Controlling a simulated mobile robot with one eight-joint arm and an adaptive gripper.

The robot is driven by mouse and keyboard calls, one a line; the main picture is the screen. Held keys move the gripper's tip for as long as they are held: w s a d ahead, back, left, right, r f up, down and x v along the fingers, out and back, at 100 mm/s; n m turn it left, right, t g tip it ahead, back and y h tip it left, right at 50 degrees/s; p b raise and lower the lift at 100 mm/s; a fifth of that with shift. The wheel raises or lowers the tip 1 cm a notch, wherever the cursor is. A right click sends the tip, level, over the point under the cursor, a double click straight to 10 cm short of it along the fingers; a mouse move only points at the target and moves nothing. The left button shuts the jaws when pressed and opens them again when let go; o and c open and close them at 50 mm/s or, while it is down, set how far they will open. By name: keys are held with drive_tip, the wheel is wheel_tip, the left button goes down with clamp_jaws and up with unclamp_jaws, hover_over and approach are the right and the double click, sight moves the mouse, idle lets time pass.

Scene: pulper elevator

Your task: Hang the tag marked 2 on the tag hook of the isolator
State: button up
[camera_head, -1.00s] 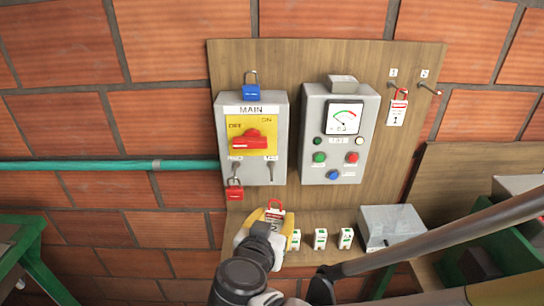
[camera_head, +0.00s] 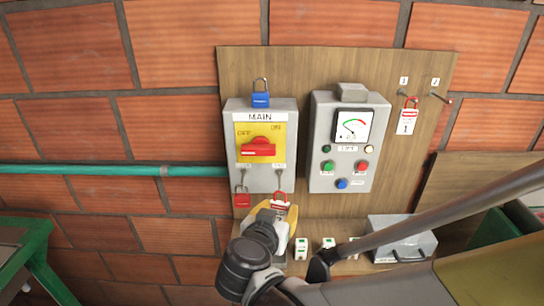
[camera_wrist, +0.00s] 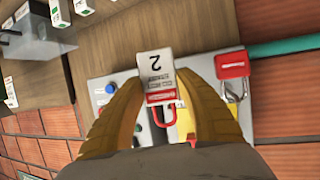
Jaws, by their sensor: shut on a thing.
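The tag marked 2 (camera_wrist: 157,68) is white with a red band and red shackle. My gripper (camera_wrist: 164,74) is shut on it, one yellow finger on each side; the tag also shows in the head view (camera_head: 281,204). The isolator (camera_head: 234,150), a grey box labelled MAIN, has a yellow plate and a red handle. Two hooks hang below the plate; the left one bears a red padlock (camera_head: 242,199). The tag's shackle shows just below the right hook (camera_head: 279,178). Whether they touch I cannot tell.
A blue padlock (camera_head: 260,100) sits on the isolator's top. A grey meter box (camera_head: 321,165) stands to its right. Tag 1 (camera_head: 406,124) hangs on a peg; the peg beside it (camera_head: 440,97) is empty. Several small white-green items (camera_head: 301,248) and a grey case (camera_head: 402,240) are below.

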drive_tip(key=shift+w+d+f, duration=0.1)
drive_tip(key=shift+w, duration=1.35)
drive_tip(key=shift+w+f+b, duration=0.5)
drive_tip(key=shift+w+b, duration=0.15)
drive_tip(key=shift+b, duration=0.05)
drive_tip(key=o, duration=1)
drive_tip(key=shift+o, duration=0.2)
